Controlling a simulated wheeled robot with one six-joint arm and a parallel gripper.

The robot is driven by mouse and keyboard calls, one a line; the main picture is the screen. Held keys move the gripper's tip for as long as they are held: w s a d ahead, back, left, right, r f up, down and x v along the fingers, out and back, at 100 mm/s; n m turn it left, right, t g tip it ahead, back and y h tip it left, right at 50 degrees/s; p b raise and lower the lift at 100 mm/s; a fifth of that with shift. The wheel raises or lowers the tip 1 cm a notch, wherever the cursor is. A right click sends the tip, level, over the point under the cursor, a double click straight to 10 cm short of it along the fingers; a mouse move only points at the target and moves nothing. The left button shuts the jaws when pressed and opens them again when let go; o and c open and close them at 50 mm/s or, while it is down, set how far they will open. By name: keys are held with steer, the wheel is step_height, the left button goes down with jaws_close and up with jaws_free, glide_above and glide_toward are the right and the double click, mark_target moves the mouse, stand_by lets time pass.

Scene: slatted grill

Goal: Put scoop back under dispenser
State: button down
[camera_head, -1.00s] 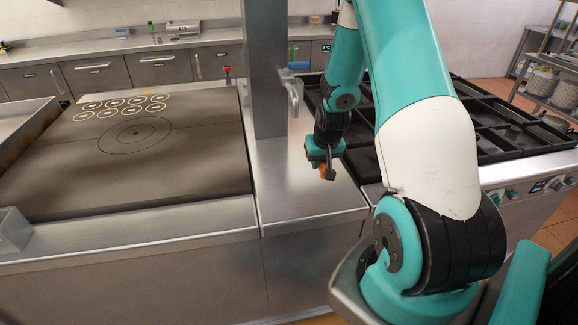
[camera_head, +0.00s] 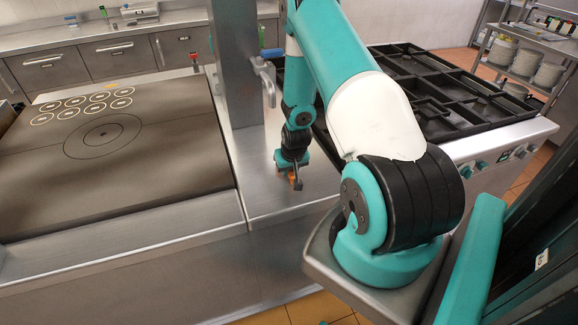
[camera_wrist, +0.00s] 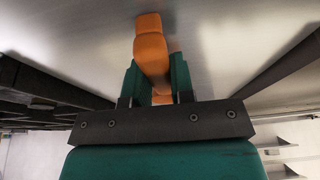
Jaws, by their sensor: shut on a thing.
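My gripper (camera_head: 294,177) points down over the bare steel strip between the flat griddle and the slatted grill. It is shut on an orange thing (camera_wrist: 151,45), likely the scoop's handle, which sticks out between its fingers in the wrist view. The wrist view shows the gripper (camera_wrist: 158,84) from behind. The scoop's bowl cannot be made out. A steel column with a tap-like spout (camera_head: 267,78) stands behind and left of the gripper. No part is clearly recognisable as the dispenser.
The griddle (camera_head: 150,165) lies to the left, with ring marks on it. The black slatted grill (camera_head: 440,95) lies to the right, close to my arm. A back counter (camera_head: 60,52) holds small items. A rack with plates (camera_head: 525,55) stands at the far right.

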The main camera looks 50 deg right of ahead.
steer(key=shift+f, duration=0.25)
steer(key=c, duration=1)
jaws_free()
